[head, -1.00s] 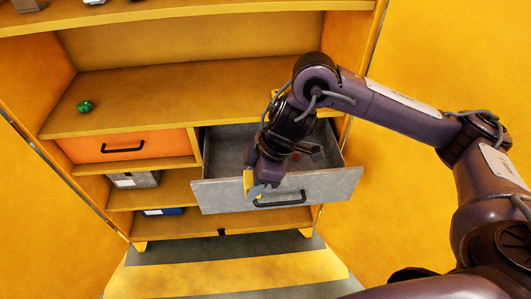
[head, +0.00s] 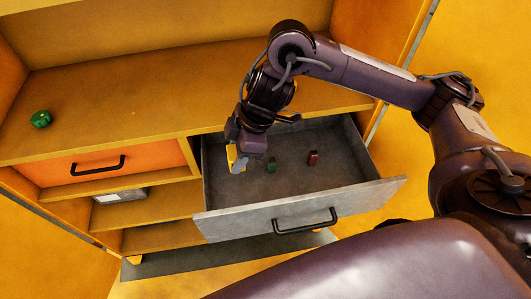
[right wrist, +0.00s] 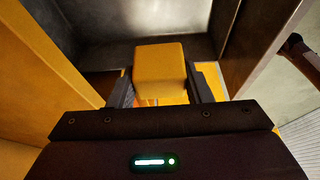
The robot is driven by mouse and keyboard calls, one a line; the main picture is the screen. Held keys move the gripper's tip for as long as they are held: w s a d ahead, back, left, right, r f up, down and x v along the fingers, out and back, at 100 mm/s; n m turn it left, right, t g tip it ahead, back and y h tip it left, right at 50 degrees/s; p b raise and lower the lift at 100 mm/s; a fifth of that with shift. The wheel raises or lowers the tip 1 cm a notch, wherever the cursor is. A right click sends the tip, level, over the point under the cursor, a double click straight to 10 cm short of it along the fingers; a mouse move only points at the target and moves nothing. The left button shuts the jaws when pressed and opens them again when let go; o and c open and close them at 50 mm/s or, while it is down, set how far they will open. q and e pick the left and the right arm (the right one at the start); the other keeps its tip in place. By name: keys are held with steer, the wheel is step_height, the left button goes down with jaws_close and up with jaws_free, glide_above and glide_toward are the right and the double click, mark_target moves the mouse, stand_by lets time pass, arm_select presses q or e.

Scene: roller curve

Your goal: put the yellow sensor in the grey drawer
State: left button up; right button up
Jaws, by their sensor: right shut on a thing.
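The yellow sensor (head: 231,154) is held by my right gripper (head: 240,160) at the left side of the open grey drawer (head: 290,213). In the right wrist view the sensor (right wrist: 160,72) is a yellow block between the two dark fingers, with the drawer's grey interior beyond it. My right gripper is shut on it. The gripper hides part of the sensor in the head view. I cannot tell how high the sensor is above the drawer floor. My left gripper is not in view.
A small green item (head: 271,165) and a small red item (head: 313,158) stand inside the drawer. An orange drawer (head: 70,168) is shut at the left. A green object (head: 41,119) sits on the shelf above. The drawer's front right floor is clear.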

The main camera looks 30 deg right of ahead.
step_height(320, 180, down, 13)
steer(key=b, duration=0.3)
steer(key=shift+f, duration=0.15)
steer(key=w, duration=0.2)
steer(key=w+d+p, duration=0.1)
steer(key=w, duration=0.1)
steer(key=shift+w+d+r, duration=0.1)
steer(key=shift+r, duration=0.15)
steer(key=shift+f, duration=0.7)
steer(key=o, duration=1)
steer(key=shift+f, duration=0.15)
